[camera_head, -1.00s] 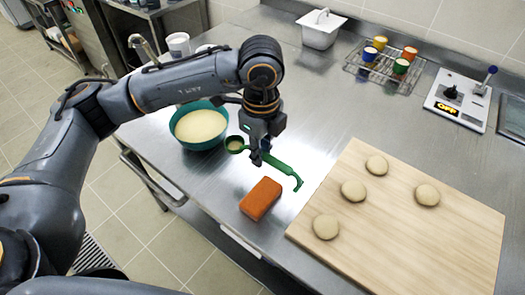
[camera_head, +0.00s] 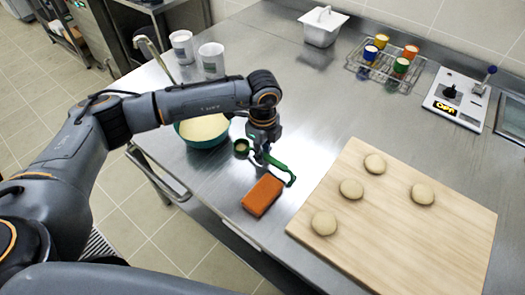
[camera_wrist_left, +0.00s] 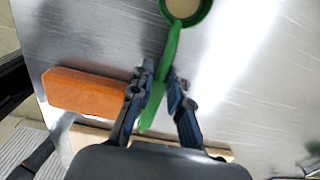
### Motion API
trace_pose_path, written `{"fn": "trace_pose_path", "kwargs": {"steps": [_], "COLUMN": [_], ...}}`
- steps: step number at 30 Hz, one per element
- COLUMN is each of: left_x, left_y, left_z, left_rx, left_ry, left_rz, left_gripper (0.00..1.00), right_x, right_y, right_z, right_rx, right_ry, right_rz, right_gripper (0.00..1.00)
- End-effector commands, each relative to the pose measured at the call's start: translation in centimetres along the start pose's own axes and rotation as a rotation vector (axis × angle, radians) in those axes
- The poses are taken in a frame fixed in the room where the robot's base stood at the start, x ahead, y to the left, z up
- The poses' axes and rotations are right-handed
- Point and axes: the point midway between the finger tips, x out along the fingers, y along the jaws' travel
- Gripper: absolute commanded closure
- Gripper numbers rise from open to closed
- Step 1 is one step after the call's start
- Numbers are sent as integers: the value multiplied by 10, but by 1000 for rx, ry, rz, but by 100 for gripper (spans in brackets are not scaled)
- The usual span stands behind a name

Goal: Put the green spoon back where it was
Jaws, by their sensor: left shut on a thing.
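The green spoon (camera_head: 281,168) has a round cup-shaped bowl at its left end and a hooked handle end at the right. My left gripper (camera_head: 260,160) is shut on its handle, and the fingers hide part of it. In the left wrist view, the spoon (camera_wrist_left: 171,46) runs between the fingers of my left gripper (camera_wrist_left: 160,76), with its bowl at the top edge. Something pale shows inside the bowl. The spoon is over the steel table beside the orange sponge; I cannot tell its exact height. My right gripper is not in view.
An orange sponge (camera_head: 263,195) lies close in front of the spoon. A teal bowl (camera_head: 205,143) of pale batter stands to the left, partly behind my arm. A wooden board (camera_head: 390,235) with several dough balls is at right. A wire rack (camera_head: 385,68) with colored cups stands behind.

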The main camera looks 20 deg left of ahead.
Motion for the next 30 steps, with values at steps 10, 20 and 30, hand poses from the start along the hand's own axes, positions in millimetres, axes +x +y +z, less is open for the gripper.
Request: {"fn": "trace_pose_path", "kwargs": {"steps": [10, 20, 30], "left_x": [3, -1, -57], "left_y": [0, 0, -1], "left_z": [0, 0, 0], "left_rx": [0, 0, 1], "left_ry": [0, 0, 0], "left_rz": [0, 0, -6], "left_gripper": [60, 60, 60], "right_x": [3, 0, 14], "right_y": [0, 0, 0], "right_z": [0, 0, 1], "right_rx": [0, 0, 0], "right_ry": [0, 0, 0], "right_rz": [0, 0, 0], "right_gripper": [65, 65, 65]}}
